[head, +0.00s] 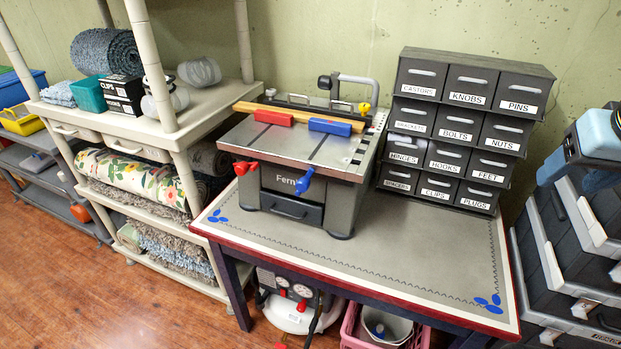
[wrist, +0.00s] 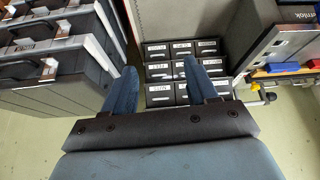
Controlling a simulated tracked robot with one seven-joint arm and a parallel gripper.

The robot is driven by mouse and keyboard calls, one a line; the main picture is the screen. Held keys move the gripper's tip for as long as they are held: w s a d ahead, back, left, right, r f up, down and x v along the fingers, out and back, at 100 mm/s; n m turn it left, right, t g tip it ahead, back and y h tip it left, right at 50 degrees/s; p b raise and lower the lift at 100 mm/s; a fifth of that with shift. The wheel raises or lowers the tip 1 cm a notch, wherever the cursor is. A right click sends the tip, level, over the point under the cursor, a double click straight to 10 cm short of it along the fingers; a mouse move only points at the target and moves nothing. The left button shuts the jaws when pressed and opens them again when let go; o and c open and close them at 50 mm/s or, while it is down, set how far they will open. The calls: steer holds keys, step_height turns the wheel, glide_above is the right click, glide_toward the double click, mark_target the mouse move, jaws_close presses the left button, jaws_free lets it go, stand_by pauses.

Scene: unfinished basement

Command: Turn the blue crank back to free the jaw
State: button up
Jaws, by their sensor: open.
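A grey bench machine (head: 285,208) stands on the table. A blue crank (head: 304,182) is on its front face, right of the label, and a red crank (head: 243,167) is on the left. On top, a blue jaw block (head: 330,126) and a red jaw block (head: 273,117) lie along a wooden strip (head: 295,112). In the wrist view my gripper (wrist: 160,68) is open and empty, its two fingers toward the drawer cabinet. Part of the machine (wrist: 295,40) shows at the right edge there. The blue crank cannot be made out there. The gripper is well away from it.
A cabinet of labelled drawers (head: 455,130) stands right of the machine; it fills the wrist view's centre (wrist: 180,72). The table (head: 400,250) is bare in front of the cabinet. Stacked tool cases (head: 560,240) stand at the right. A shelf (head: 190,122) stands left.

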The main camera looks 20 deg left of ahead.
steer(key=w+a+f+n+g+h, duration=0.45)
steer(key=a+f+n, duration=0.2)
steer(key=n, duration=0.25)
steer(key=n+t+y, duration=0.3)
steer(key=n+t, duration=1.4)
steer(key=n, duration=0.9)
glide_toward(301, 189)
steer(key=w, duration=1.1)
steer(key=shift+d, duration=0.4)
steer(key=c, duration=1)
steer(key=shift+c, duration=0.2)
